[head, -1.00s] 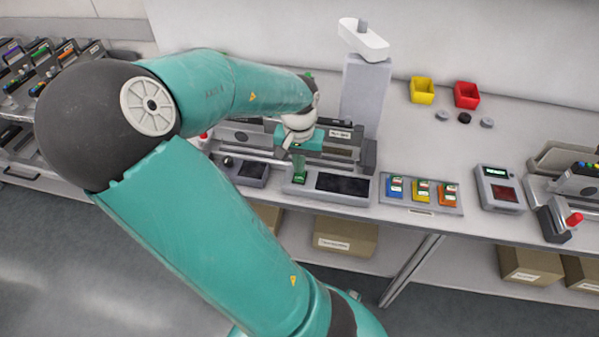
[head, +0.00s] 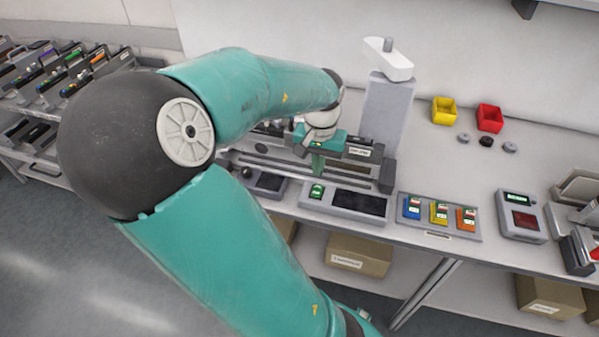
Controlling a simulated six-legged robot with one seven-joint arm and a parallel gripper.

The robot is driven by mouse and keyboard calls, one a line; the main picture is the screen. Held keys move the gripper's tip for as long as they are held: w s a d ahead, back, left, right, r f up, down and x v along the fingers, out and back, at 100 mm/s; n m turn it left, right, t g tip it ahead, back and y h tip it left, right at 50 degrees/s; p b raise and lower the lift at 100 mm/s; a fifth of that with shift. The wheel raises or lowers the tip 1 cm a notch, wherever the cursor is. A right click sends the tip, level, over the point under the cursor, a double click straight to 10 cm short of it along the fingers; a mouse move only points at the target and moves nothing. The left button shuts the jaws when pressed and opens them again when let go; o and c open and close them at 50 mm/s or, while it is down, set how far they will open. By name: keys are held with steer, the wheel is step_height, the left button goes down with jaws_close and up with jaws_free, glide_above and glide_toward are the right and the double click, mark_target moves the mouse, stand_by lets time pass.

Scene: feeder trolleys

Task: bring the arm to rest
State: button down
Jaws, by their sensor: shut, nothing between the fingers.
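My arm reaches across the left and middle of the head view, over the bench (head: 545,150). My gripper (head: 317,168) is shut and empty, pointing down in front of a grey feeder device (head: 375,172). A green button (head: 316,191) on a grey panel with a dark screen (head: 358,201) lies just below the fingertips in the picture. The fingers appear apart from the button. My arm hides part of the feeder device and the bench behind it.
A tray with blue, yellow and orange cards (head: 439,213) and a small display box (head: 522,217) lie to the right. A grey post (head: 386,118) rises behind the feeder. A trolley rack (head: 60,75) stands at far left.

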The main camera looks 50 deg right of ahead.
steer(key=w+a+f+n+t+y, duration=0.1)
steer(key=w+a+n+y, duration=0.15)
steer(key=a, duration=0.45)
steer(key=w+a+f+n+y, duration=0.1)
steer(key=w+a+f+n, duration=0.15)
steer(key=a, duration=0.45)
steer(key=s+a+r+n+t+h, duration=0.1)
steer(key=a+r+n+t, duration=0.1)
steer(key=a+r+n, duration=0.2)
steer(key=s+a+r+n+t+h, duration=0.2)
steer(key=a+r+n, duration=0.2)
steer(key=a+r, duration=0.6)
steer(key=shift+a+r+t, duration=0.3)
steer(key=shift+a+r, duration=0.1)
steer(key=shift+a, duration=0.6)
